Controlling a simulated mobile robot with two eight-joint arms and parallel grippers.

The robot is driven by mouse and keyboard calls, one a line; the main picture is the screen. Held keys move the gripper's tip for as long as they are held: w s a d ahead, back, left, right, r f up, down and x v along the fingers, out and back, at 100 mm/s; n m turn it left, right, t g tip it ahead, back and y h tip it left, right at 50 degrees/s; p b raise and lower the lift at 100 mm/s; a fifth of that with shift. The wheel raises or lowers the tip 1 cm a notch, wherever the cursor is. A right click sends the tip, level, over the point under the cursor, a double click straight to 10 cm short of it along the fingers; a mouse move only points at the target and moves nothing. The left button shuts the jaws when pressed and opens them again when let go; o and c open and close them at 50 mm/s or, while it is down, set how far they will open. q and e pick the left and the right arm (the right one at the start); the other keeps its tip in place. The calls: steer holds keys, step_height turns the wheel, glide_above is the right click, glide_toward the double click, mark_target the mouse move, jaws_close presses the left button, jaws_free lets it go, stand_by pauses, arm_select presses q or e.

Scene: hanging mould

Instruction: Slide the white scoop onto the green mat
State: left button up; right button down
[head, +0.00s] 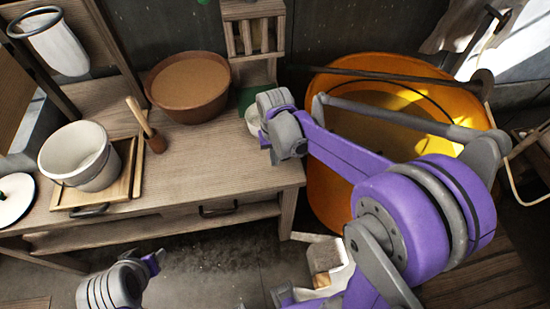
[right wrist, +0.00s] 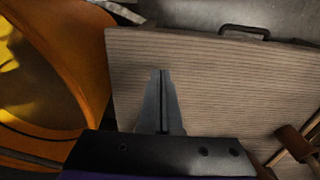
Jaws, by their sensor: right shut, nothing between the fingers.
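A white rounded thing, which looks like the scoop (head: 253,121), stands on the wooden table near its right end. It is partly hidden behind my right wrist. The green mat (head: 246,98) shows as a small patch just behind it, mostly covered by my arm. My right gripper (head: 270,140) is beside the scoop, low over the table; I cannot tell if they touch. In the right wrist view its fingers (right wrist: 161,100) are shut and empty above bare wood, with neither scoop nor mat visible. Part of my left arm shows at the lower left, its fingers indistinct.
A brown bowl (head: 188,87) stands left of the mat. A wooden mallet (head: 147,126) and a white bucket (head: 77,157) on a wooden tray (head: 126,184) are further left. A large orange tub (head: 328,190) is right of the table (head: 205,168). The front middle tabletop is clear.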

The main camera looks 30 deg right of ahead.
steer(key=w+d, duration=0.1)
steer(key=w, duration=0.3)
steer(key=w+d, duration=0.1)
steer(key=w, duration=0.4)
steer(key=w+d, duration=0.2)
steer(key=w, duration=0.3)
steer(key=shift+w, duration=0.1)
arm_select(q)
steer(key=shift+f, duration=0.25)
steer(key=shift+s, duration=0.1)
arm_select(e)
steer(key=shift+a, duration=0.1)
